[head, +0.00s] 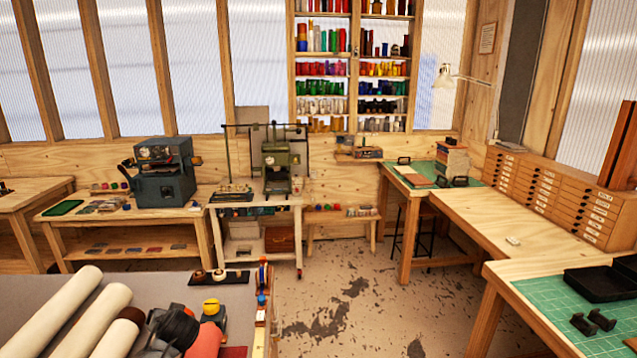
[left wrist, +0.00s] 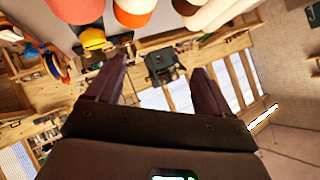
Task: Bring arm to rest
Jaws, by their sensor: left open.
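My left gripper (left wrist: 160,66) shows in the left wrist view as two dark fingers spread wide apart, with nothing held between them. That view is turned upside down, with the window wall and a dark green machine (left wrist: 162,66) behind the fingers. The fingers look clear of the rolls, which are at the top of that view. My right gripper does not show in either view.
Cream rolls (head: 53,308) lie on the grey-topped table at the lower left. A green cutting mat (head: 575,310) lies on the right bench. The floor (head: 350,310) between is clear.

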